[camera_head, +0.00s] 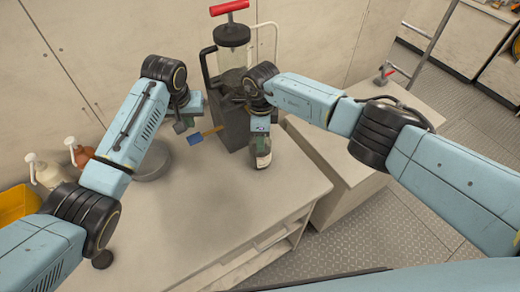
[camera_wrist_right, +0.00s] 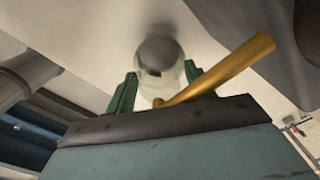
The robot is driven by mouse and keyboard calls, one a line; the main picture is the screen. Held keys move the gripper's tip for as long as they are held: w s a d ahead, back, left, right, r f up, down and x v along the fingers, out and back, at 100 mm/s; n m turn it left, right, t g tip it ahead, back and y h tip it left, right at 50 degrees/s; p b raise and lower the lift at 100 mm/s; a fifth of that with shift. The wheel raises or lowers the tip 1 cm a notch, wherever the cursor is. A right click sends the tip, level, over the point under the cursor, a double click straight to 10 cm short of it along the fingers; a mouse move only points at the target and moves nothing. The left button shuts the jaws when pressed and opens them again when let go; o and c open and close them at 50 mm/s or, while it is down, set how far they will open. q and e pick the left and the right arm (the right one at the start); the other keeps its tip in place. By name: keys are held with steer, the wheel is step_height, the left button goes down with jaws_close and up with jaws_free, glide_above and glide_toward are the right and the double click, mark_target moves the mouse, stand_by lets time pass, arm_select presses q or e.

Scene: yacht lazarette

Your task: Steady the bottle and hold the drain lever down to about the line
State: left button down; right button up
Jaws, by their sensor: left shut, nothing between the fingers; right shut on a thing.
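A bottle (camera_head: 262,152) with a dark body and pale label stands upright on the bench in front of the dark drain unit (camera_head: 232,128). My right gripper (camera_head: 261,124) is shut around its upper part and hides its neck. In the right wrist view the green fingers (camera_wrist_right: 160,88) sit either side of the round bottle (camera_wrist_right: 160,55), and a brass tube (camera_wrist_right: 225,72) passes close over it. The drain lever, with a blue paddle (camera_head: 195,138) and brass stem, sticks out left of the unit. My left gripper (camera_head: 181,125) is shut and empty just up-left of the paddle; contact is unclear. I cannot make out the line.
A clear tank (camera_head: 232,48) with a red T-handle (camera_head: 229,7) rises behind the unit. A round grey pan (camera_head: 152,163), pump bottles (camera_head: 80,152) and a yellow bin (camera_head: 17,204) are on the left.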

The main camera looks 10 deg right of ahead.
steer(key=shift+s+d+f, duration=0.15)
steer(key=shift+f, duration=0.1)
steer(key=o, duration=1)
steer(key=shift+o, duration=1.3)
steer(key=shift+r, duration=0.1)
steer(key=shift+w, duration=0.2)
